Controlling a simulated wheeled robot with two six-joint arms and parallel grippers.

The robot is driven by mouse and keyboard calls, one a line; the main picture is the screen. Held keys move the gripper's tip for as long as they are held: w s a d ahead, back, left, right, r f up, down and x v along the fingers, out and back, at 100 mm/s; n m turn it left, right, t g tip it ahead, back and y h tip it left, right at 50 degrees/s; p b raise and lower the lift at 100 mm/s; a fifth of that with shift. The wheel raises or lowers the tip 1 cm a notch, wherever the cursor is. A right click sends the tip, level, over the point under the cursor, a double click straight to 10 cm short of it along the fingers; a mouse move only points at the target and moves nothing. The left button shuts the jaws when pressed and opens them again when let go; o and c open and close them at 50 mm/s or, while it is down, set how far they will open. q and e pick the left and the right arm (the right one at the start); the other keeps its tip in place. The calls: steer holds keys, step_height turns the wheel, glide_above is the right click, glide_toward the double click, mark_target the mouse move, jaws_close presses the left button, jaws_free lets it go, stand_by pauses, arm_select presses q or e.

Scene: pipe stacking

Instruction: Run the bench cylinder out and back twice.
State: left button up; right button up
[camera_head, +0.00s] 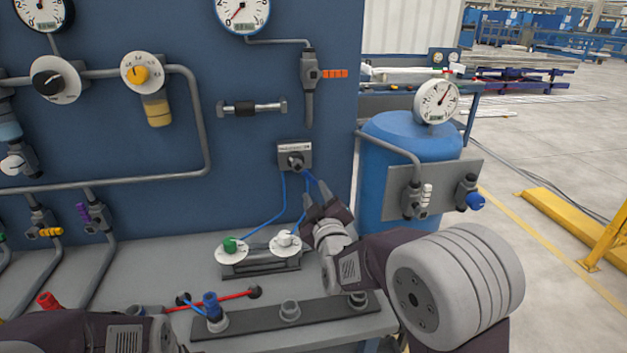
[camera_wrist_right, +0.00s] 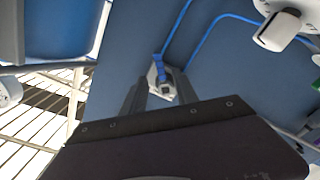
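A small grey valve with a dark knob (camera_head: 295,160) is on the blue panel, with blue hoses running down from it. The hoses reach a dark cylinder-like unit (camera_head: 260,266) on the bench, topped by a green knob (camera_head: 230,244) and a white knob (camera_head: 285,239). My right gripper (camera_head: 320,195) is just below and right of the valve, fingers pointing up at the panel. In the right wrist view its two fingers (camera_wrist_right: 160,98) stand apart, with a grey valve part (camera_wrist_right: 161,82) seen between them; contact cannot be told. My left arm is at bottom left; its fingers are not visible.
A red rod (camera_head: 235,297) and a dark strip with grey fittings (camera_head: 320,309) are at the bench front. A blue tank with a gauge (camera_head: 436,102) stands right of the panel. Pipes, dials and gauges cover the panel's left. Open floor lies at right.

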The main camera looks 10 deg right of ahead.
mark_target(310, 179)
steer(key=w, duration=0.8)
steer(key=shift+w, duration=0.2)
steer(key=shift+c, duration=0.2)
jaws_close()
stand_by(0.8)
